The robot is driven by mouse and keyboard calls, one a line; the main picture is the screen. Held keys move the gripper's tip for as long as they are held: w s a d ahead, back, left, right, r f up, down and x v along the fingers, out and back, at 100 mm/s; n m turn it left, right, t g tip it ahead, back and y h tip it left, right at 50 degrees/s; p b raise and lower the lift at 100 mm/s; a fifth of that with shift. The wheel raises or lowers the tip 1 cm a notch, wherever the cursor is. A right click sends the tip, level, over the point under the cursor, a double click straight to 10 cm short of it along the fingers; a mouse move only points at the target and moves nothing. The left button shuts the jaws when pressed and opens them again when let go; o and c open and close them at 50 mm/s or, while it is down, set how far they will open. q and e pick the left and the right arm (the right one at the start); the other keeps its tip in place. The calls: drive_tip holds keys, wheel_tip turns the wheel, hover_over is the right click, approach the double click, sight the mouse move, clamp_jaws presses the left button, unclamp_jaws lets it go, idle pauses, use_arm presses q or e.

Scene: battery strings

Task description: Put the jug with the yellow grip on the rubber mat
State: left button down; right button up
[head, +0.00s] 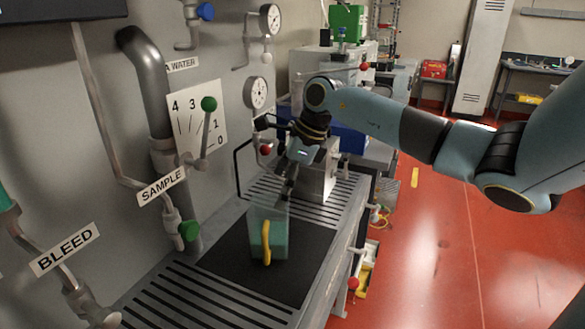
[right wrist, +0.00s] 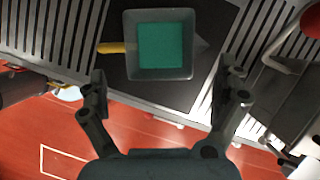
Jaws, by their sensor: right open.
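The jug (head: 268,236) is clear with green contents and a yellow grip (head: 266,243) facing the head camera. It stands upright on the black rubber mat (head: 225,262), which lies on the slatted bench. In the right wrist view the jug (right wrist: 160,50) is seen from above, its yellow grip (right wrist: 112,48) pointing left, with dark mat around it. My right gripper (head: 287,193) is just above and behind the jug in the head view. In the right wrist view its fingers (right wrist: 163,97) are spread apart with nothing between them, and the jug lies beyond them. My left gripper is not seen.
A panel with pipes, gauges and the green-handled sample valve (head: 188,230) stands left of the bench. A metal box (head: 318,178) stands behind the mat. The slatted bench top (head: 200,300) is clear in front of the mat. Red floor lies to the right.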

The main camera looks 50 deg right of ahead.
drive_tip(key=b+v, duration=0.1)
drive_tip(key=v, duration=0.6)
drive_tip(key=shift+r, duration=0.35)
drive_tip(key=shift+s+d, duration=0.1)
drive_tip(key=shift+s, duration=0.05)
